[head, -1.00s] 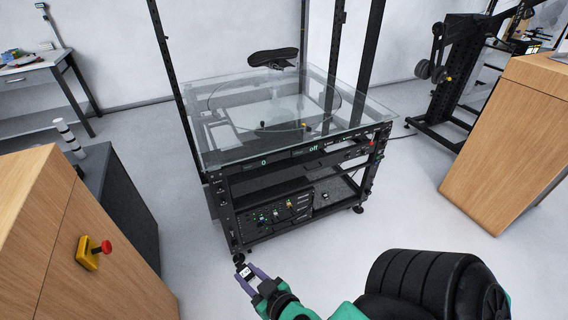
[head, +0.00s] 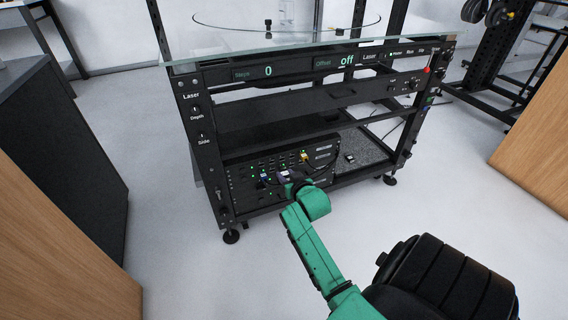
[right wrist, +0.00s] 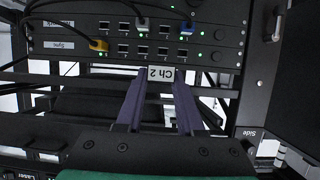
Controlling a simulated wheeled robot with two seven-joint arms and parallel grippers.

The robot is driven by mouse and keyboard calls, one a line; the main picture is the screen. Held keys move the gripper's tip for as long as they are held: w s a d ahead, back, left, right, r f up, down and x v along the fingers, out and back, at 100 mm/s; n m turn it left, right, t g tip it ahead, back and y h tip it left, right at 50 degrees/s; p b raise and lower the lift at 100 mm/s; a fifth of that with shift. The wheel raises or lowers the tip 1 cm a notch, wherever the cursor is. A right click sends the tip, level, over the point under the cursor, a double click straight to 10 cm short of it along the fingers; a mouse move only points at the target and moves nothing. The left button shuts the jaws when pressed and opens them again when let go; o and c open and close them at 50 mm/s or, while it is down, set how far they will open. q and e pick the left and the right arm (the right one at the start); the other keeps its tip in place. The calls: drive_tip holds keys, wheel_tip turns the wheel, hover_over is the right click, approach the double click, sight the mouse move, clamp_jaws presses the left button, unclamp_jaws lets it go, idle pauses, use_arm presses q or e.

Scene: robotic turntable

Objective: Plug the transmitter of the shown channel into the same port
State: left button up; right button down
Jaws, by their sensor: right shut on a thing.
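My right gripper (head: 288,177) is at the front of the black port panel (head: 238,182) on the lower shelf of the rack. In the right wrist view its purple fingers (right wrist: 161,84) are shut on the transmitter (right wrist: 160,74), whose white label reads "Ch 2" upside down. The panel also shows there (right wrist: 70,28), with rows of ports and green lights. The transmitter's plug end is hidden, so I cannot tell whether it is in a port. A blue plug (right wrist: 186,30), a grey plug (right wrist: 141,28) and a yellow plug (right wrist: 98,44) sit in ports. My left gripper is not in view.
The turntable's front displays read "0" (head: 268,71) and "off" (head: 347,60). A glass top (head: 215,57) lies above. Wooden cabinets stand at left (head: 60,265) and right (head: 535,150). The floor in front of the rack is clear.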

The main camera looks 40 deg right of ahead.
use_arm(q)
drive_tip(key=b, duration=0.1)
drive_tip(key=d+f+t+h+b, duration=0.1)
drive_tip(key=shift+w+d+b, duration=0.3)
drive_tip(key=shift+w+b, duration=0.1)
use_arm(e)
drive_tip(key=f+x, duration=0.1)
drive_tip(key=x, duration=0.7)
drive_tip(key=shift+s+a, duration=0.15)
drive_tip(key=shift+a, duration=0.15)
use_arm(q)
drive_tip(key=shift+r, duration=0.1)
use_arm(e)
drive_tip(key=shift+r, duration=0.1)
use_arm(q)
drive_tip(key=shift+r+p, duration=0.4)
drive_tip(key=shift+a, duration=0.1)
